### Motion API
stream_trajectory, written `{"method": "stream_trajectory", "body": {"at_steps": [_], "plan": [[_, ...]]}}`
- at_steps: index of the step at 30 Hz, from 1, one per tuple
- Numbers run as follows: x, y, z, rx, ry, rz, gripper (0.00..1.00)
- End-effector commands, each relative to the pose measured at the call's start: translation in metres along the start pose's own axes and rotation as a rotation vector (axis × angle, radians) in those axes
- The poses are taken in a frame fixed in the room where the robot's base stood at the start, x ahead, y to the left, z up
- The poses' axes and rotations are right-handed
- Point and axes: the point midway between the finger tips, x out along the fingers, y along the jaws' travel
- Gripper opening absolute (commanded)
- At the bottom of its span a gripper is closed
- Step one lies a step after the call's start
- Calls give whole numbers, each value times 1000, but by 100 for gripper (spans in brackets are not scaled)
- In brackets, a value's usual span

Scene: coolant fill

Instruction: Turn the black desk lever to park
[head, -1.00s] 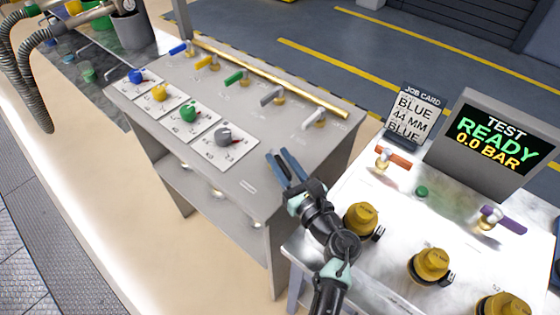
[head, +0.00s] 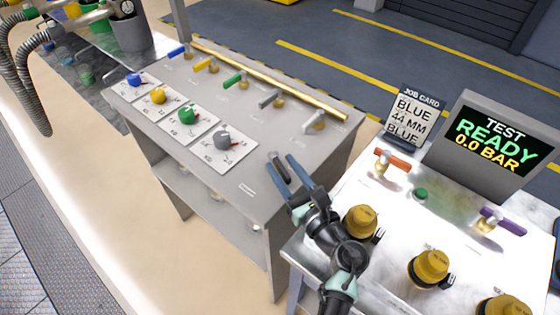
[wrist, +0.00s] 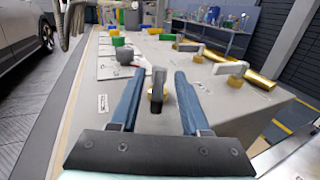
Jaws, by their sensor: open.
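The black desk lever (wrist: 158,80) shows in the wrist view as a dark handle on a brass base, on the grey desk. It stands between the two blue fingers of my gripper (wrist: 159,74), with a gap on each side. In the head view my gripper (head: 280,158) reaches over the desk's near right corner, its fingers apart. The dark lever (head: 278,166) shows there between the fingers, its base partly hidden. I cannot read any park mark beside it.
The grey desk (head: 185,90) carries several coloured dials and a row of levers before a brass rail (head: 270,80). A white bench (head: 400,215) with yellow caps, an orange lever (head: 392,159) and a test screen (head: 505,140) stands to the right.

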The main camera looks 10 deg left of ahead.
Motion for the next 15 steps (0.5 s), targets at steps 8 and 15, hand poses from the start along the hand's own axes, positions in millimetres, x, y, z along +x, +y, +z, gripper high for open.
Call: {"method": "stream_trajectory", "body": {"at_steps": [8,15], "plan": [[-64,-1,-2,-1,1,-5,46],[-100,0,0,-1,-1,-2,46]]}}
